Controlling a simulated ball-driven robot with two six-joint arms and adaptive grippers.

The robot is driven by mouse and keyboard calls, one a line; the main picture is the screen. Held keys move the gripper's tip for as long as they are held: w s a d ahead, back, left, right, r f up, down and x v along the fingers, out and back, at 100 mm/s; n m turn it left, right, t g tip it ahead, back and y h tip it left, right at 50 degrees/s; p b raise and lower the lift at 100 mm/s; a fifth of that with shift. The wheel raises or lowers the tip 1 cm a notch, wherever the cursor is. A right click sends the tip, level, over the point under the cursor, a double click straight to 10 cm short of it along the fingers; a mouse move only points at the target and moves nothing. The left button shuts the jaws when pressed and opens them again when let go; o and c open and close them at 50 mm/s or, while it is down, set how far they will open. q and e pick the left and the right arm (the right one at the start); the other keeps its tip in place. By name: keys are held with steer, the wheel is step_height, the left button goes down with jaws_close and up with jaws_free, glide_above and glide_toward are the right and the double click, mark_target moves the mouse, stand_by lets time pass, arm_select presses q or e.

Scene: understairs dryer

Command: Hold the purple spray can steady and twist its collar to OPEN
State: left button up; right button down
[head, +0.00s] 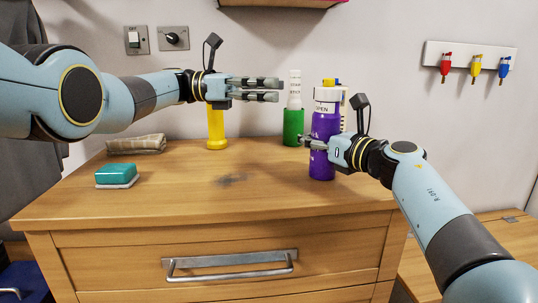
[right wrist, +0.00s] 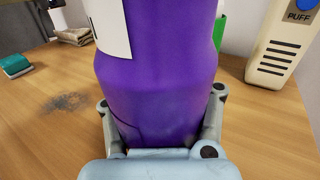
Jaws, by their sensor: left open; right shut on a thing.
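The purple spray can (head: 323,150) stands upright on the wooden dresser top, towards its right side. My right gripper (head: 311,143) is shut around the can's body below the collar. In the right wrist view the purple can (right wrist: 155,75) fills the middle between the fingers. My left gripper (head: 281,90) is open and empty. It is in the air to the left of the can, at about collar height in the picture, with its fingers pointing right.
A green bottle with a white top (head: 293,127) stands behind the can. A cream "PUFF" bottle (right wrist: 280,45) is close by on the right. A yellow object (head: 216,130) stands below my left gripper. A teal sponge (head: 116,174) and folded cloth (head: 136,144) lie left. The front middle is clear.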

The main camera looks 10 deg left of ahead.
mark_target(315, 91)
arm_select(q)
steer(key=shift+n+t+y, duration=0.4)
steer(key=shift+n+y, duration=0.2)
steer(key=shift+n, duration=0.1)
steer(key=s+f, duration=0.1)
steer(key=f, duration=0.3)
steer(key=s+f, duration=0.2)
steer(key=f, duration=0.2)
steer(key=s+f, duration=0.1)
steer(key=f, duration=0.3)
steer(key=shift+s+d, duration=0.15)
steer(key=shift+s+d+f+t, duration=0.2)
steer(key=shift+s+f+t, duration=0.1)
steer(key=shift+t, duration=0.3)
steer(key=shift+n, duration=0.3)
steer(key=shift+c, duration=0.9)
steer(key=r+t, duration=0.1)
steer(key=r, duration=0.3)
steer(key=w+r, duration=0.1)
steer(key=r, duration=0.3)
steer(key=w+r+n+t, duration=0.1)
steer(key=r, duration=0.3)
steer(key=shift+r+t, duration=0.1)
steer(key=shift+t, duration=0.2)
steer(key=shift+c, duration=0.4)
steer(key=x, duration=1)
steer(key=shift+d+r, duration=0.15)
steer(key=shift+r, duration=0.1)
steer(key=shift+w+d, duration=0.15)
steer(key=shift+d, duration=0.4)
